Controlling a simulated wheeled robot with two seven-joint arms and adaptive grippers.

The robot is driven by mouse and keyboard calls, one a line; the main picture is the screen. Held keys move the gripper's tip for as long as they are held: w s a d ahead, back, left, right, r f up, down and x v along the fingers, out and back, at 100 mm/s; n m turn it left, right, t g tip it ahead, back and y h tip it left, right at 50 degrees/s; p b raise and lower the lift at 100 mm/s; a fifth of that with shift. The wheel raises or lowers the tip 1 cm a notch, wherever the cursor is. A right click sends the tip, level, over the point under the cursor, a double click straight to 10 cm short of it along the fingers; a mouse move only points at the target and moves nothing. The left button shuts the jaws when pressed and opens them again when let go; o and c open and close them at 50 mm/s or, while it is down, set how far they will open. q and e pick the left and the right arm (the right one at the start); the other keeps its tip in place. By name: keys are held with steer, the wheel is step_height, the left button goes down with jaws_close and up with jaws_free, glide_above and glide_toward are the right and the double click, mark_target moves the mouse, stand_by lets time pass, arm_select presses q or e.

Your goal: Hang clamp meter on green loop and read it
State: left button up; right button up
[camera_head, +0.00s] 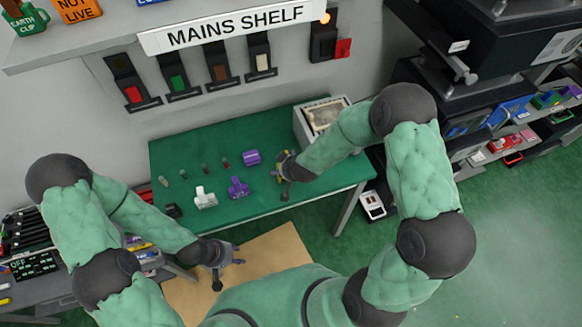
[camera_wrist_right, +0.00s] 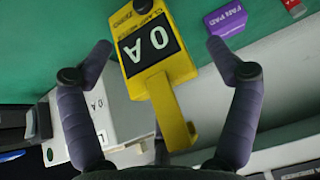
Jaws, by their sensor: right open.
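The yellow clamp meter (camera_wrist_right: 158,55) lies on the green table, its dark display reading "0 A" and a yellow bar (camera_wrist_right: 172,110) extending from it. My right gripper (camera_wrist_right: 160,72) is open, its fingers on either side of the meter, with visible gaps. In the head view my right gripper (camera_head: 285,178) is over the table's right part and largely covers the meter (camera_head: 281,160). My left gripper (camera_head: 228,270) appears open and empty, in front of the table's near edge. Small dark posts (camera_head: 204,169) stand on the table; I cannot tell which carries the green loop.
A purple block (camera_head: 252,157), a purple fixture (camera_head: 238,187) and a white fixture (camera_head: 205,197) stand on the green table (camera_head: 285,205). A grey box (camera_head: 321,113) is at its back right. Wall levers, including a green one (camera_head: 177,82), hang under the shelf (camera_head: 95,40).

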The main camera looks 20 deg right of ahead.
steer(key=v, duration=0.9)
steer(key=shift+s+r, duration=0.15)
steer(key=shift+r, duration=0.1)
steer(key=s+a+f+m+g+y, duration=0.35)
steer(key=s+f+g, duration=0.35)
steer(key=s+f, duration=1.2)
step_height(320, 180, down, 13)
steer(key=w+a+b, duration=0.2)
steer(key=b, duration=1.1)
steer(key=shift+w+t, duration=0.4)
steer(key=shift+a+r+n, duration=0.1)
steer(key=shift+a+n, duration=0.05)
steer(key=shift+n, duration=0.1)
